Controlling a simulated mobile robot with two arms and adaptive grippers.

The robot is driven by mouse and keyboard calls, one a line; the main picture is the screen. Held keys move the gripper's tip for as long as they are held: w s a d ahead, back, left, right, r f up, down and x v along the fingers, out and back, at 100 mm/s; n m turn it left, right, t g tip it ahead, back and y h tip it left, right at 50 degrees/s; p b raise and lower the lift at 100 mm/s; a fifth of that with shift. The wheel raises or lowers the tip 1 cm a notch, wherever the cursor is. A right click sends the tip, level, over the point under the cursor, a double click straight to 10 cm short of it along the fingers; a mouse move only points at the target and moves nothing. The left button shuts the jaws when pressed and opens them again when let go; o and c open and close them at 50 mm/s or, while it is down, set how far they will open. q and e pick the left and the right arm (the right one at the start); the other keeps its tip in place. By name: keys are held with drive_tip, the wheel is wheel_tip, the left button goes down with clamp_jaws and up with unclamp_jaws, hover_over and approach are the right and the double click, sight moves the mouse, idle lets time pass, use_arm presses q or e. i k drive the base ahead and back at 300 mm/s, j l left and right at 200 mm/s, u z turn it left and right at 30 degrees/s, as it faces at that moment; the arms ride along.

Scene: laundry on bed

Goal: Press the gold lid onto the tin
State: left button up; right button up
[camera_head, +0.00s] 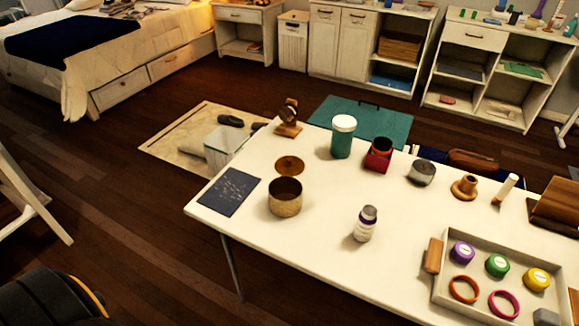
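The round gold-brown tin (285,205) stands upright near the left end of the white table, and its open top faces up. The gold lid (290,165), a round disc with a small knob, lies just behind the tin, apart from its opening. Neither of my grippers shows in the head view. Only a dark part at the lower left corner shows, which may be mine.
A dark card (229,192) lies left of the tin. A white bottle (365,224) stands to its right. A green jar (342,138) and a red box (379,155) stand behind. A tray (440,290) with tubs and rings is at right. The front left table area is clear.

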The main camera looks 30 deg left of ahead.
sight(285, 193)
drive_tip(key=j+u, duration=0.2)
drive_tip(key=j, duration=0.35)
drive_tip(key=i+j+u, duration=0.15)
drive_tip(key=j, duration=0.4)
drive_tip(key=j+u, duration=0.2)
drive_tip(key=j, duration=0.35)
drive_tip(key=i, duration=0.1)
